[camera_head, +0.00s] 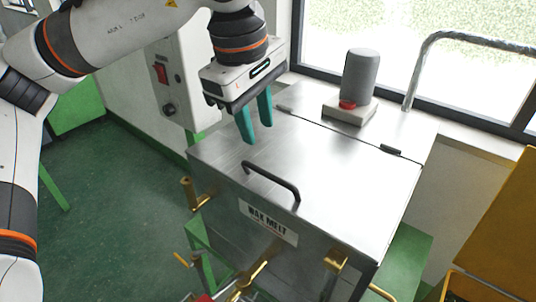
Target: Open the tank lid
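The wax melt tank stands right of centre, with a flat shiny metal lid (345,178) lying closed on top. A dark bar handle (272,180) is fixed near the lid's front left edge. Dark hinges, one of them (390,150) at the right, sit along the back edge of the lid. My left gripper (257,127) hangs above the lid's left back part, its two teal fingers pointing down and spread apart with nothing between them. The fingers are above and behind the handle, apart from it. My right gripper is not in view.
A grey cylinder on a pale block (350,110) stands behind the lid, near a bent metal pipe (412,75). A control box with a red switch (161,73) is at the left. Brass valves (255,268) project from the tank's front. A yellow panel (495,225) is at the right.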

